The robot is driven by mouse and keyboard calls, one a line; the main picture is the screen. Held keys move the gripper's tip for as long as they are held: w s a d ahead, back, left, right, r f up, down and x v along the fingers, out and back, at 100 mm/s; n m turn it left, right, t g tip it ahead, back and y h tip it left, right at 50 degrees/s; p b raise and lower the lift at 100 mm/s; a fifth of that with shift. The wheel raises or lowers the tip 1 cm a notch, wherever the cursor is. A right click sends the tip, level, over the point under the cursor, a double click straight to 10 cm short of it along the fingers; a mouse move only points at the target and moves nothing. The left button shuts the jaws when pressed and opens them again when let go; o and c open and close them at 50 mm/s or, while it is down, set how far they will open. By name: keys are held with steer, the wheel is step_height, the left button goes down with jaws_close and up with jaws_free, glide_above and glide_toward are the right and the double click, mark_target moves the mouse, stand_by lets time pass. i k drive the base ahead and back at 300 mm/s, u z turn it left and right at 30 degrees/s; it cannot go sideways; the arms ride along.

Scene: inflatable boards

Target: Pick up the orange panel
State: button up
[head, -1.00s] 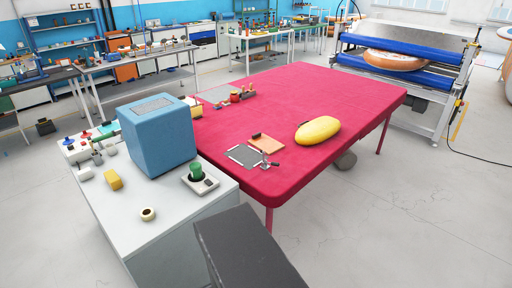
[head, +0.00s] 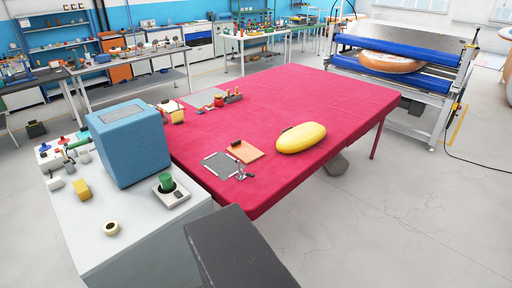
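The orange panel (head: 250,154) is a small flat light-orange piece lying on the red-topped table (head: 300,100), near its front left part. A small dark bar (head: 236,143) sits at its left far edge. A dark grey flat sheet with a pale frame (head: 220,165) lies just left of the panel, and a small metal tool (head: 242,172) is in front of it. A yellow rounded object (head: 302,138) lies to its right. My gripper does not show in the head view.
A light grey cabinet (head: 120,235) with a blue box (head: 130,145) stands at the left, against the table's near side. A dark block (head: 240,250), possibly part of me, fills the lower middle. A roller machine (head: 405,65) stands behind right. Floor at right is open.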

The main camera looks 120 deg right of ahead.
mark_target(242, 150)
steer(key=k, duration=2.25)
steer(key=z, duration=1.4)
steer(key=i, duration=1.5)
